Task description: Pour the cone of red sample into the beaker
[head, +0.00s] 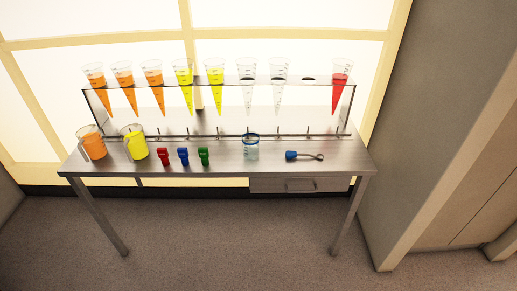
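The cone of red sample (339,84) hangs upright, point down, at the right end of the shelf rack (222,122). It looks mostly full of red liquid. The beaker (251,150) is clear with a blue rim and stands upright on the table below the rack, right of the middle. It looks empty, though its contents are hard to tell at this size. Neither of my grippers shows in the head view.
Several orange, yellow and clear cones (183,86) hang left of an empty hole (308,80). On the metal table (220,172) stand an orange jug (92,145), a yellow jug (135,145), red, blue and green clips (183,156) and a blue-headed tool (293,155). The floor in front is clear.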

